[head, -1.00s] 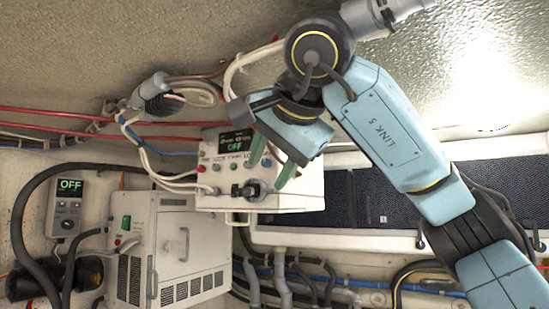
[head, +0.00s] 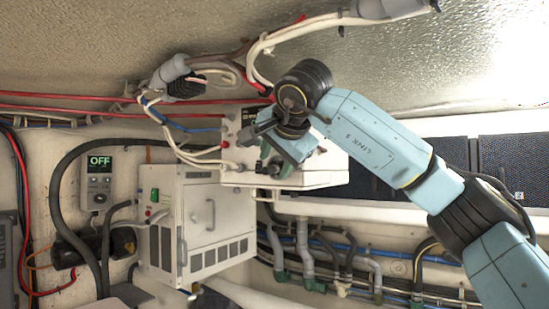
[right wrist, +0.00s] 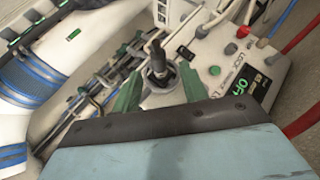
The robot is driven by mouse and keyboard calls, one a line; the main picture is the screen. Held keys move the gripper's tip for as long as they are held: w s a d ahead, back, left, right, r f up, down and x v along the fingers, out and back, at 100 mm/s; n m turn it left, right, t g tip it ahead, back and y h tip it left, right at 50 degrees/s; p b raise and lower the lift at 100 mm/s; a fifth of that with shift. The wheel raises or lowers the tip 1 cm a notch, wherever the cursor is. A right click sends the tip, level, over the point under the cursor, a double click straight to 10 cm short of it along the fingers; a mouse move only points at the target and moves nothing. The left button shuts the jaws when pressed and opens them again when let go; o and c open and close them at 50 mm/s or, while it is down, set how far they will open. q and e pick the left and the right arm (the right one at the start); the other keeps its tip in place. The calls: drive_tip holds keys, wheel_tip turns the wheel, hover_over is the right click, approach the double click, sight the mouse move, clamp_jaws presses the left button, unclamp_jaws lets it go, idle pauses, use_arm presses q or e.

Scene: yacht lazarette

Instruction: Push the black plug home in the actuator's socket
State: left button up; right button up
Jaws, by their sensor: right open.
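The actuator is a white box (head: 325,172) on the wall in the head view. Its panel (right wrist: 221,60) carries coloured buttons and a green OFF display in the right wrist view. The black plug (right wrist: 157,58) stands at the socket on this panel, around a dark base. I cannot tell how deep it sits. My right gripper (right wrist: 160,72) is open, with one green finger on each side of the plug and gaps visible between. In the head view the right gripper (head: 273,163) is in front of the box and hides most of the plug. My left gripper is not in view.
A white vented cabinet (head: 203,225) stands at lower left of the actuator. A small OFF controller (head: 99,180) hangs farther left. White cables (head: 190,152) run into the actuator's left side, with red cables (head: 60,107) behind. Pipes (head: 305,245) run below.

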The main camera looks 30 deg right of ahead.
drive_tip(key=shift+w+d+f, duration=0.2)
drive_tip(key=shift+w+f, duration=0.2)
drive_tip(key=shift+w, duration=0.15)
drive_tip(key=shift+c, duration=0.4)
clamp_jaws()
drive_tip(key=shift+d+r+p, duration=0.15)
drive_tip(key=shift+p, duration=0.15)
drive_tip(key=shift+c, duration=1.4)
unclamp_jaws()
drive_tip(key=o, duration=0.4)
drive_tip(key=shift+w+d, duration=0.15)
drive_tip(key=shift+d, duration=0.05)
drive_tip(key=shift+c, duration=0.2)
drive_tip(key=shift+a, duration=0.15)
